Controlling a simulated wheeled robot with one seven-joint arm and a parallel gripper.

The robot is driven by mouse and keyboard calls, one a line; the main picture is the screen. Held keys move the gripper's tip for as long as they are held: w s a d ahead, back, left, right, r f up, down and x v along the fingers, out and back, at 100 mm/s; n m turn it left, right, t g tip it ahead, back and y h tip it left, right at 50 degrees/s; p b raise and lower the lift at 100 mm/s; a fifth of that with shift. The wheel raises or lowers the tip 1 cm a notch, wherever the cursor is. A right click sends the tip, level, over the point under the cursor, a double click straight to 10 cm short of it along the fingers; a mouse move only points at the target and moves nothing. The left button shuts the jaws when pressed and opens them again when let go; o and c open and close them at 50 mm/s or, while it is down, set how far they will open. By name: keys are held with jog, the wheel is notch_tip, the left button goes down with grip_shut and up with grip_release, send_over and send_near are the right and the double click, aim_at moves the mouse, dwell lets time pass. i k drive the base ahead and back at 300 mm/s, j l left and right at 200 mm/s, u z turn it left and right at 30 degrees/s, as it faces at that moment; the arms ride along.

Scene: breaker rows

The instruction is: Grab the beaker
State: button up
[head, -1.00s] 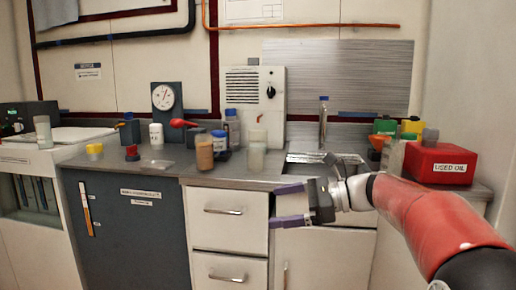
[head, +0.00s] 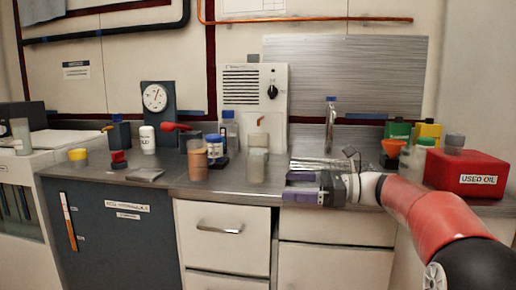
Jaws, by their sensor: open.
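A clear, frosted-looking beaker (head: 257,168) stands upright near the front edge of the grey counter (head: 225,186). A second clear cylinder with brown contents (head: 196,162) stands to its left. My gripper (head: 287,185) is open and empty, with its purple fingers pointing left toward the frosted beaker. The gripper is to the right of the beaker, at about counter-front height, and appears apart from it. The exact depth between them is hard to tell.
A blue-lidded jar (head: 215,149) and a blue-capped bottle (head: 229,132) stand close behind the beaker. A red used oil box (head: 466,175) is at right. Drawers (head: 222,235) are below the counter.

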aim_at(258, 143)
jog(key=i, duration=1.15)
